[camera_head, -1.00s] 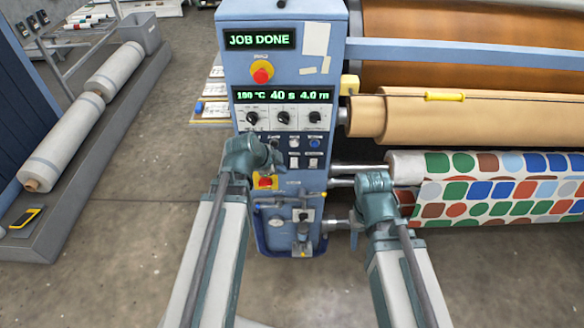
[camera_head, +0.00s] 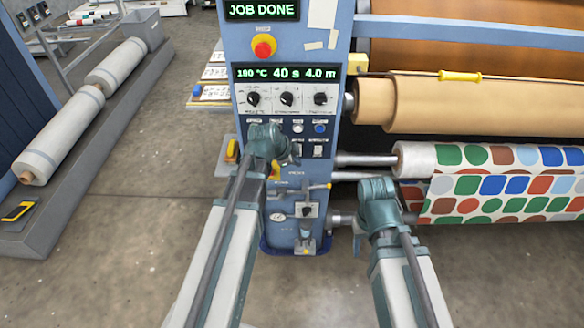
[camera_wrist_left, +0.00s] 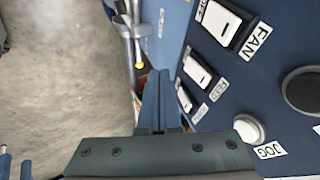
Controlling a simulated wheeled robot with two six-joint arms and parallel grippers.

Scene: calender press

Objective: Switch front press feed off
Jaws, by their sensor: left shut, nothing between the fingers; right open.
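The blue press control panel (camera_head: 340,110) stands ahead, with its switch row low on its front. In the left wrist view I see a white rocker switch labelled FAN (camera_wrist_left: 225,20), a smaller one whose label seems to read FEED (camera_wrist_left: 197,70), and a third (camera_wrist_left: 185,98) with a blurred label. My left gripper (camera_wrist_left: 158,100) is shut and empty, its tips near the lowest rocker; contact cannot be told. In the head view my left gripper (camera_head: 284,152) is before the panel's lower left. My right gripper (camera_head: 378,188) is right of the panel, open; its fingertips are mostly hidden.
A white JOG button (camera_wrist_left: 248,130) and a dark round knob (camera_wrist_left: 302,90) sit beside the rockers. A red stop button (camera_head: 263,47) is high on the panel. A tan roll (camera_head: 440,105) and a patterned roll (camera_head: 500,180) lie right.

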